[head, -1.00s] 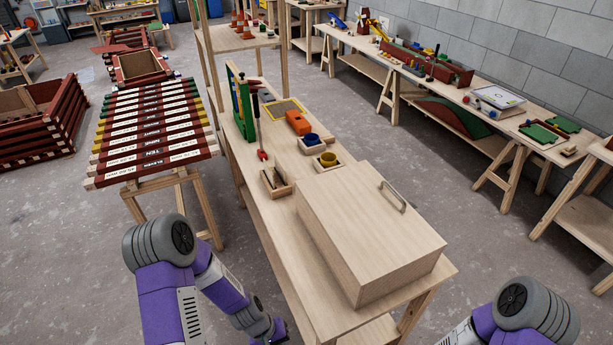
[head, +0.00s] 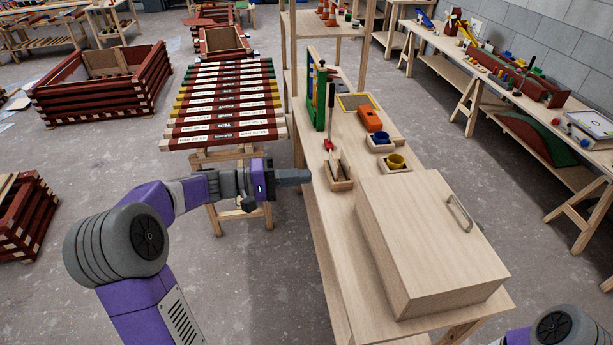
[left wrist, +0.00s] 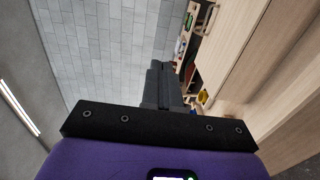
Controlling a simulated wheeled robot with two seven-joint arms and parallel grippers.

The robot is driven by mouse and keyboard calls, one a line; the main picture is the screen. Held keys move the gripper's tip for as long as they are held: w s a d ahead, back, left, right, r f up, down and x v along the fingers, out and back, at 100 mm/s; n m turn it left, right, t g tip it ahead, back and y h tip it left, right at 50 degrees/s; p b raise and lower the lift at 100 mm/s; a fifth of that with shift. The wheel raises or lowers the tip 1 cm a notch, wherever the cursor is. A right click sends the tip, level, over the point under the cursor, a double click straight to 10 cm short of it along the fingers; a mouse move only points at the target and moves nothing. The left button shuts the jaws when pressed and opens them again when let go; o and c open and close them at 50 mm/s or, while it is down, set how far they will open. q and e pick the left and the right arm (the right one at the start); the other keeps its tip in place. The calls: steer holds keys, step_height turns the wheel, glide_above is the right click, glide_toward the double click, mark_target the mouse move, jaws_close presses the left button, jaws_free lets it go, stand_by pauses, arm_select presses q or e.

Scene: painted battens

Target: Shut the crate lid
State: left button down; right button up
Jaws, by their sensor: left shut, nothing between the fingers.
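The crate (head: 445,292) is a pale wooden box on the near end of the workbench. Its flat lid (head: 420,220) lies over the top, and I see no gap under it in the head view. A grey metal handle (head: 460,212) is on the lid's right side. My left gripper (head: 306,176) is shut and empty, left of the bench edge and apart from the crate. In the left wrist view its fingers (left wrist: 166,85) are together, with the pale crate wood (left wrist: 235,45) to their right. My right gripper is out of view.
A wooden holder (head: 340,183) with tools stands on the bench near my left gripper. Yellow (head: 396,161) and blue (head: 380,138) cups sit behind the crate. Painted battens (head: 225,105) lie on a trestle to the left.

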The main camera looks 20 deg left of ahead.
arm_select(q)
steer(key=x, duration=1.1)
steer(key=shift+w+d+p, duration=0.2)
steer(key=shift+p, duration=0.15)
